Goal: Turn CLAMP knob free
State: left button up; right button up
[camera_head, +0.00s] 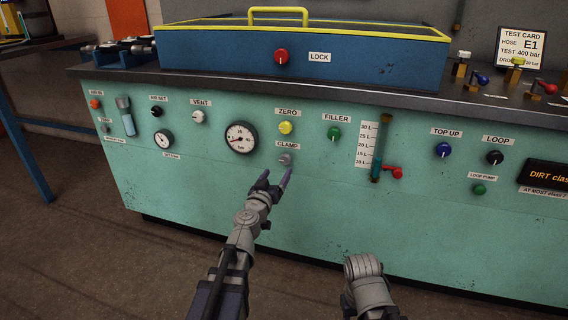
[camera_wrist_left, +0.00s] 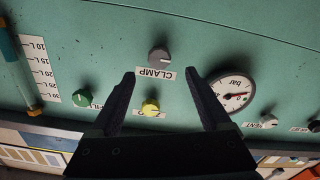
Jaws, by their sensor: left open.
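The grey CLAMP knob (camera_head: 285,159) sits on the green panel, under its CLAMP label and below the yellow ZERO knob (camera_head: 286,128). My left gripper (camera_head: 274,178) is open and empty just below and in front of it. In the left wrist view the CLAMP knob (camera_wrist_left: 159,56) lies ahead, between the lines of the open fingers (camera_wrist_left: 160,88) and a little beyond their tips. I see no contact with it. My right arm (camera_head: 368,285) shows in part at the bottom; its gripper cannot be made out.
A pressure gauge (camera_head: 240,138) is left of the knob, and the green FILLER knob (camera_head: 334,134) is right. A level tube (camera_head: 378,150) with a red lever stands further right. The blue box (camera_head: 205,58) with a LOCK knob rests on top. The lower panel is bare.

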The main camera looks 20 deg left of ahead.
aim_at(285, 161)
pick_arm(q)
jog(key=w, duration=0.8)
jog(key=shift+d, duration=0.2)
jog(key=shift+s, duration=0.1)
jog(key=shift+c, duration=0.3)
grip_shut()
